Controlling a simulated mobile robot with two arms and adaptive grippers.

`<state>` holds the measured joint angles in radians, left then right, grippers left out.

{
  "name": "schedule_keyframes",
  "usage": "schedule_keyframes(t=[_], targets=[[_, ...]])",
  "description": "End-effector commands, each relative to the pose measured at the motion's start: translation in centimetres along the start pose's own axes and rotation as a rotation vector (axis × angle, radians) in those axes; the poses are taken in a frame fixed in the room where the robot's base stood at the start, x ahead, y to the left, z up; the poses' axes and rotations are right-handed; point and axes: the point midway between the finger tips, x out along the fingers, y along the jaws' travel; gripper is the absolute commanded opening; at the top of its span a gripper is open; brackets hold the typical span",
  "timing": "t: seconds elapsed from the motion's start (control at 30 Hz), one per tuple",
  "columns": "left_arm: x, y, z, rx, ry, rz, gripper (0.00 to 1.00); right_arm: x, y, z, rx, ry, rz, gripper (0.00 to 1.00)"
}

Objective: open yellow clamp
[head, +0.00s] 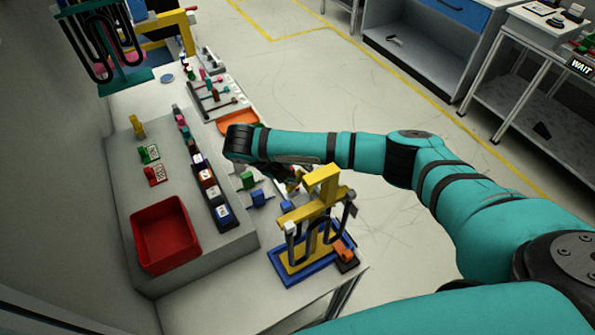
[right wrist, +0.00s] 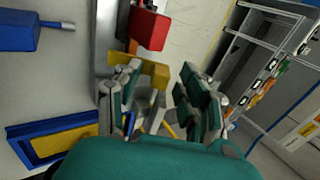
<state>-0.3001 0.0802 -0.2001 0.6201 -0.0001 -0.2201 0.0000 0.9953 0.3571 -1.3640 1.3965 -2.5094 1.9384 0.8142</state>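The yellow clamp (head: 323,186) is a yellow upright frame with grey and dark curved parts on a blue-rimmed base (head: 285,270), at the near end of the bench. My right gripper (head: 285,180) is just behind its top in the head view, partly hidden by my arm and the clamp. In the right wrist view my right gripper (right wrist: 160,80) is open. A yellow part (right wrist: 152,73) of the clamp shows between the fingers, with a red block (right wrist: 148,28) just beyond. I cannot tell whether the fingers touch it. My left gripper is not in view.
A red bin (head: 163,237) sits on a raised grey block left of the clamp. Several small coloured parts line the bench, and an orange tray (head: 238,122) lies farther back. A teal stand (head: 125,80) is at the far left. Open floor lies right of the bench.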

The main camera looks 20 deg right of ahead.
Motion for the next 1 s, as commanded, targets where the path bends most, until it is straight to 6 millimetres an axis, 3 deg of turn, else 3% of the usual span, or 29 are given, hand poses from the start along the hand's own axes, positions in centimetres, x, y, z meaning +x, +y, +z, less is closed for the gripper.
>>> schedule_keyframes(t=[0.27, 0.7, 1.0], targets=[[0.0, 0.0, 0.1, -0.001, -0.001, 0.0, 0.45, -1.1, 0.0, 0.1, 0.001, -0.002, 0.002, 0.4], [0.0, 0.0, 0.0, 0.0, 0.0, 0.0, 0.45, -9.6, -0.1, 0.1, 0.0, -0.006, -0.003, 0.4], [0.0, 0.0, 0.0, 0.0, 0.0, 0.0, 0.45, -12.0, 0.0, 0.0, 0.0, -0.001, -0.001, 0.4]])
